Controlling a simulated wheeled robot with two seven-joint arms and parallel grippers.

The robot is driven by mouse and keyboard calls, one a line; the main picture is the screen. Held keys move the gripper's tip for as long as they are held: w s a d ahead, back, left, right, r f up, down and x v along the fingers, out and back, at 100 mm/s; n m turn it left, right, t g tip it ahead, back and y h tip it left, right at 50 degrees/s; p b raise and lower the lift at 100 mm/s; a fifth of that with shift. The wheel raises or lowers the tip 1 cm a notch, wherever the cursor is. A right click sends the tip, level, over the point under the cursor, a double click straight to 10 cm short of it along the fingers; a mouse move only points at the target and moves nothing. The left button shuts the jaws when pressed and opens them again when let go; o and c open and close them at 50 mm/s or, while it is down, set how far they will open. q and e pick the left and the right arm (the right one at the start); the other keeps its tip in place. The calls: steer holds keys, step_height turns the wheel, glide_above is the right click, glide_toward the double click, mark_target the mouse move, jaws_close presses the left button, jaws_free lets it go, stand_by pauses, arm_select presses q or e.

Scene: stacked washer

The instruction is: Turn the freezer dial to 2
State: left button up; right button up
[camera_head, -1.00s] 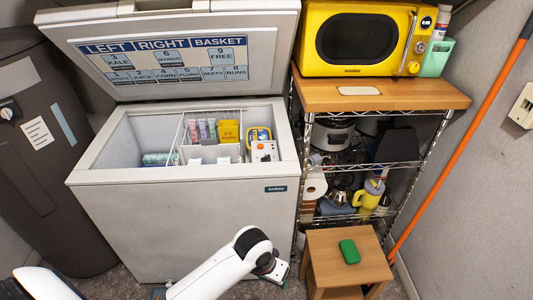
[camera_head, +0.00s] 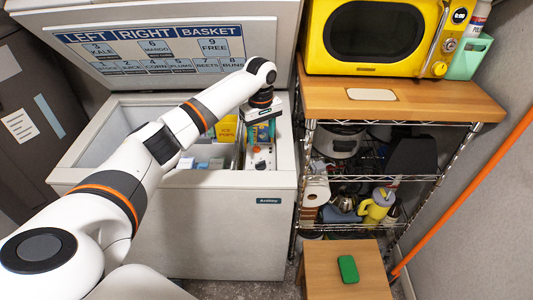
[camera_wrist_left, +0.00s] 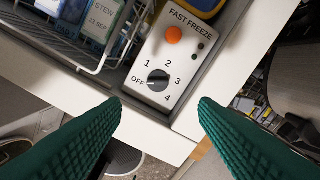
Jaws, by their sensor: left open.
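The freezer control panel (camera_wrist_left: 172,50) is white, with an orange light and the words FAST FREEZE. Its black dial (camera_wrist_left: 158,79) has OFF and 1 to 4 around it, and its pale mark appears to point toward OFF. The panel also shows in the head view (camera_head: 260,158) inside the freezer's right front corner. My left gripper (camera_wrist_left: 160,104) is open and empty, its green ribbed fingers apart on either side of the dial in the wrist view. In the head view the left gripper (camera_head: 263,112) is above the panel. My right gripper is out of view.
The white chest freezer (camera_head: 230,225) has its lid (camera_head: 180,75) raised behind. Wire baskets and food packs sit inside beside the panel. A wooden-topped shelf (camera_head: 420,104) with a yellow microwave (camera_head: 375,35) stands close on the right. A stool (camera_head: 345,272) is in front.

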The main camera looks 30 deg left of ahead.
mark_target(261, 163)
arm_select(q)
steer(key=f, duration=0.3)
steer(key=s+f, duration=0.1)
steer(key=f, duration=0.1)
steer(key=shift+f, duration=0.1)
steer(key=f, duration=0.5)
steer(key=shift+w, duration=0.25)
steer(key=shift+f, duration=0.3)
steer(key=shift+c, duration=0.5)
steer(key=c, duration=0.6)
steer(key=shift+c, duration=1.4)
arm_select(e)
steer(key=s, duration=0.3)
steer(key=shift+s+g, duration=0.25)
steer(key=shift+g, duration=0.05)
